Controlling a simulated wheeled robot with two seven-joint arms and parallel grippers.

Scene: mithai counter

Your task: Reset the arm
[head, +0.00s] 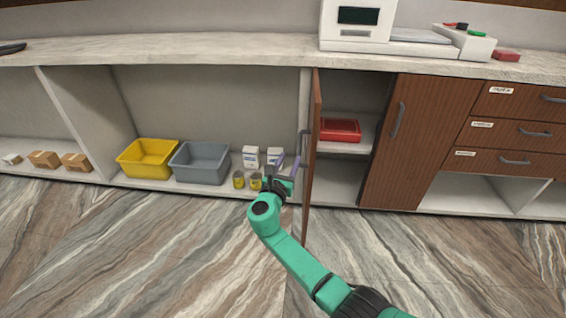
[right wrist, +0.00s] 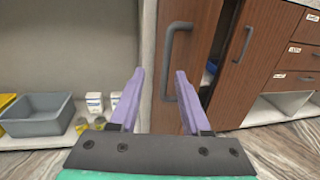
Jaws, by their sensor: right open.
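My right arm reaches in from the lower right of the head view. Its right gripper (head: 288,164) has purple fingers and is open and empty. It is near the free edge of the open cabinet door (head: 313,150). In the right wrist view the two fingers (right wrist: 158,100) stand apart, with the door (right wrist: 190,70) and its grey handle (right wrist: 168,55) beyond them. I cannot tell from the pictures how far the fingers are from the handle, but nothing is between them. My left gripper is not in view.
A yellow bin (head: 148,160), a grey bin (head: 200,163), white boxes (head: 251,157) and yellow cans (head: 239,180) stand on the low shelf left of the door. A red tray (head: 340,130) is inside the cabinet. Drawers (head: 520,130) are at right. The marbled floor (head: 120,250) is clear.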

